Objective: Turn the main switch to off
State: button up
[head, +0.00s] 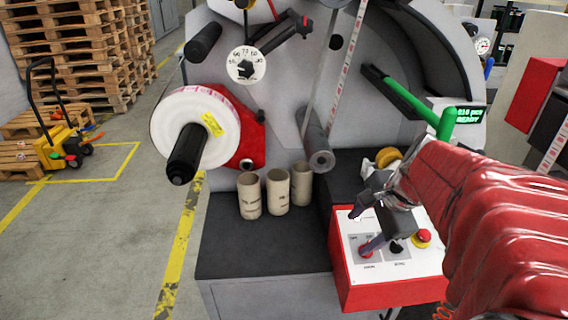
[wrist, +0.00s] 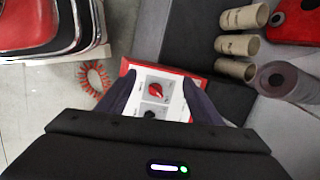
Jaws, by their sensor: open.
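The red main switch (head: 366,252) is a rotary knob on a grey plate of the red control box (head: 342,285), at the lower right in the head view. In the wrist view the switch (wrist: 158,88) lies between my fingers, its handle roughly crosswise in the picture. My gripper (head: 361,231) is open above the panel, with one dark finger partly in front of the switch in the head view. I cannot tell whether the fingers touch the knob. The plate's lettering is too small to read.
A black knob (head: 397,247) sits beside the switch, and a red emergency button on a yellow base (head: 422,237) is to its right. Several cardboard cores (head: 249,196) stand on the dark bench at left. A green-handled lever (head: 446,122) is above my arm.

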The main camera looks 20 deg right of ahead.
jog(key=s+d+f+m, duration=0.1)
jog(key=d+f+m, duration=0.1)
jog(key=d+m, duration=0.5)
jog(key=d, duration=0.2)
jog(key=shift+s+d+t, duration=0.3)
jog(key=shift+f, duration=0.1)
jog(key=x, duration=1.3)
jog(key=shift+w+a+f, duration=0.2)
jog(key=shift+f, duration=0.15)
jog(key=c, duration=1)
jog(key=shift+d, duration=0.15)
jog(key=shift+c, duration=0.3)
